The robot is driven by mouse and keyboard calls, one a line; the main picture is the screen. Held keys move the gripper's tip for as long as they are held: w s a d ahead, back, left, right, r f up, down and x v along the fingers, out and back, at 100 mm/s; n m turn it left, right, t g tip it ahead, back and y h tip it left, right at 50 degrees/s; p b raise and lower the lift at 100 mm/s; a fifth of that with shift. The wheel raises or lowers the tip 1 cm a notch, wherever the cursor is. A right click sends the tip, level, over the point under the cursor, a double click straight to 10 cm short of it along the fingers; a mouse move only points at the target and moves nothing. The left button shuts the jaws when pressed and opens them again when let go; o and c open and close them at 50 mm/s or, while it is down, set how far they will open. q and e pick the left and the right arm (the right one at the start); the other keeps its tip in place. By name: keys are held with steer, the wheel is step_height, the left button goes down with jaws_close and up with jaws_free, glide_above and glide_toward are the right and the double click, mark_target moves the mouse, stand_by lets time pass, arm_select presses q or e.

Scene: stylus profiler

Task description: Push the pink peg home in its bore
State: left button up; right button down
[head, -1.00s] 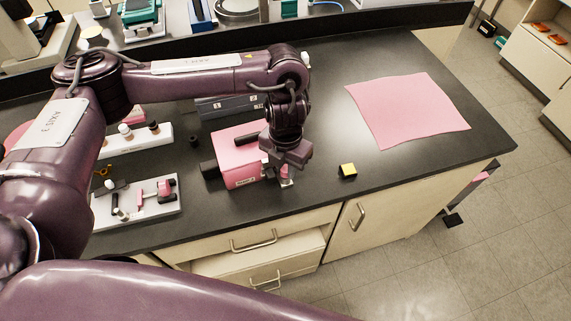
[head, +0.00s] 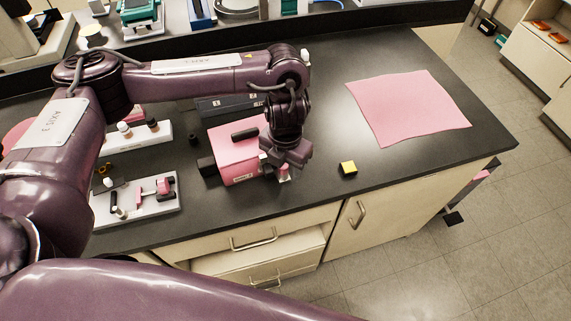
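A pink box (head: 232,158) with a black bar on top and a black knob on its left side stands on the dark bench. My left gripper (head: 283,174) points down at the right end of this box, close against it or touching. A small pale piece shows at its fingertips. I cannot tell whether the fingers are open or shut. No peg or bore can be made out for sure; the gripper and wrist hide the box's right end. Small pink parts (head: 163,187) lie on a white tray (head: 140,211) at left. My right gripper is not in view.
A yellow-topped black block (head: 348,168) sits right of the gripper, near the bench's front edge. A pink sheet (head: 408,107) lies flat at right. A dark case (head: 215,105) stands behind the box. Bench between block and sheet is clear.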

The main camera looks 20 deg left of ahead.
mark_target(285, 168)
arm_select(q)
steer(key=shift+r, duration=0.15)
steer(key=shift+c, duration=0.5)
step_height(285, 168, up, 7)
steer(key=p, duration=0.7)
